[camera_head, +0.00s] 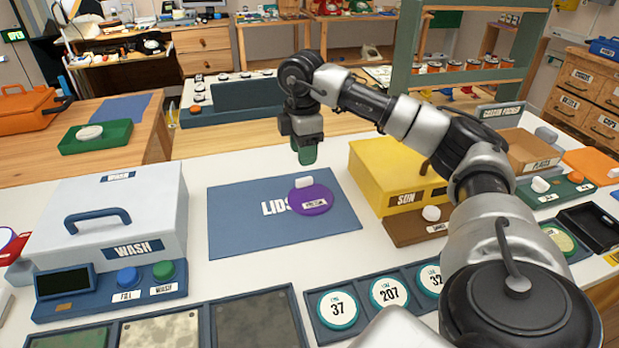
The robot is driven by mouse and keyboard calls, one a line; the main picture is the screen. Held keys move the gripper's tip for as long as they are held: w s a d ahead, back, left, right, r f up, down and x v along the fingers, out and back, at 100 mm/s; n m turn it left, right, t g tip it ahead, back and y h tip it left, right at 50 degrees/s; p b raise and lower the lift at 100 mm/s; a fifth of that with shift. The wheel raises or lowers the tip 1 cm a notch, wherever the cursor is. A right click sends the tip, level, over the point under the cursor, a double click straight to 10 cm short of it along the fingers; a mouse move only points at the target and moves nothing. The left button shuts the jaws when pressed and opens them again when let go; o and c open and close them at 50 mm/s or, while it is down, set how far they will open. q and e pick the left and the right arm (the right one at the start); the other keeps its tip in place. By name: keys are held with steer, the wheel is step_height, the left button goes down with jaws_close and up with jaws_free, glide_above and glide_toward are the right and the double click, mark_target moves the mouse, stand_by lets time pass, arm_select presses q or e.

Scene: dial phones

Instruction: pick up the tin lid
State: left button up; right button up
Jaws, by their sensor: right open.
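The purple round lid (318,203) with a white knob and a small label lies on the blue mat (235,235) marked LIDS. It seems to be the tin lid. My right gripper (306,156) points down above the back edge of the mat, behind the lid in the picture and apart from it. It is open, with a green part showing at its tips. I see nothing held in it. My left gripper is not in view.
A white WASH box (155,205) stands left of the mat, and a yellow SUN box (385,165) right of it. Round numbered lids (337,310) lie in a tray in front. The mat's left part is clear.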

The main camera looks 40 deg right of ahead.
mark_target(304, 179)
steer(key=shift+f, duration=0.85)
steer(key=f, duration=0.4)
steer(key=shift+s+a+f+b, duration=0.2)
steer(key=shift+s+b, duration=0.1)
steer(key=shift+s, duration=0.05)
steer(key=shift+f, duration=0.4)
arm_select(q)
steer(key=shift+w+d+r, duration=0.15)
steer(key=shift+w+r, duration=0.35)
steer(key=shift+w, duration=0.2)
arm_select(e)
jaws_close()
